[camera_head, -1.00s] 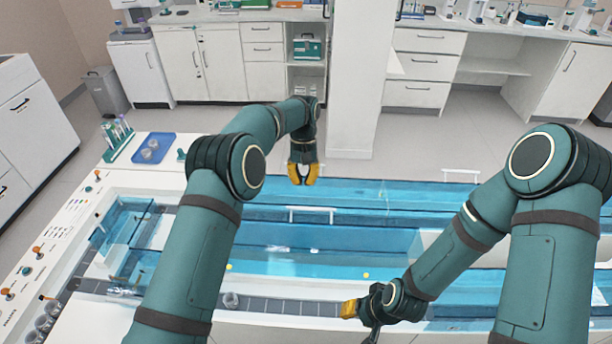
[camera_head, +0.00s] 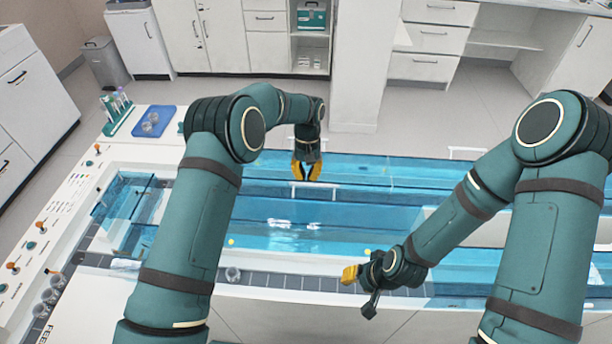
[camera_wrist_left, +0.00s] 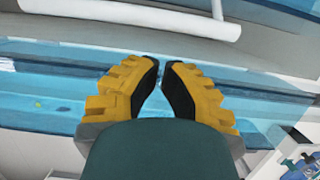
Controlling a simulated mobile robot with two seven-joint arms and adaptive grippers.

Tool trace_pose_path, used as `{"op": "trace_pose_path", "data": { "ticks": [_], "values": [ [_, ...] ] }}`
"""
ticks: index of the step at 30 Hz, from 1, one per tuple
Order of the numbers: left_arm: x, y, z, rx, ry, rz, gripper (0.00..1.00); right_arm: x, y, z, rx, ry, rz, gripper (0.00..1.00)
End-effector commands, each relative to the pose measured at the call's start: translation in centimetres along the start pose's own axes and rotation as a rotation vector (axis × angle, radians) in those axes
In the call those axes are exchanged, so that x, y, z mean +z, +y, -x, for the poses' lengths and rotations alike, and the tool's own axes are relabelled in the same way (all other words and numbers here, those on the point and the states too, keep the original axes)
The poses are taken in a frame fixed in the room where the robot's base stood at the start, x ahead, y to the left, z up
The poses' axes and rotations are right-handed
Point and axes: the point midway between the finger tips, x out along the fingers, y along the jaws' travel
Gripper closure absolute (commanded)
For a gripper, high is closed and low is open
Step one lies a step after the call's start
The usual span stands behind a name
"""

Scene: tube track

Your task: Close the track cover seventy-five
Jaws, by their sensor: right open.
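The track cover is a long blue see-through panel (camera_head: 390,199) over the tube track. A white bar handle (camera_head: 328,187) stands on it. My left gripper (camera_head: 306,173) is over the cover, just left of and slightly above this handle in the head view. Its yellow fingers are apart with nothing between them. In the left wrist view a thick white bar (camera_wrist_left: 135,14) lies beyond the fingertips (camera_wrist_left: 161,68), not between them. I cannot tell whether they touch. My right gripper (camera_head: 352,275) is at the near side of the track, away from the handles.
Another white handle (camera_head: 466,152) stands at the far right. A blue tray (camera_head: 152,121) with clear dishes and a green rack of tubes (camera_head: 116,108) are on the left end of the bench. A small clear cup (camera_head: 233,274) sits on the dark near track.

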Motion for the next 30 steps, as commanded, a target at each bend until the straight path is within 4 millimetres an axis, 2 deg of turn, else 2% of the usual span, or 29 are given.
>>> {"op": "trace_pose_path", "data": {
  "ticks": [3,9,30],
  "values": [
    [1.2,0.0,0.4,-0.001,-0.003,-0.001,1.0,0.0,-0.1,0.2,-0.001,0.0,0.0,0.61],
    [2.1,0.0,0.6,-0.001,-0.003,0.0,1.0,0.0,-0.1,0.3,-0.001,0.0,0.0,0.61],
    [2.0,0.0,1.4,-0.001,0.04,-0.001,1.0,0.0,0.0,0.0,0.0,0.0,0.0,0.61]
  ]
}}
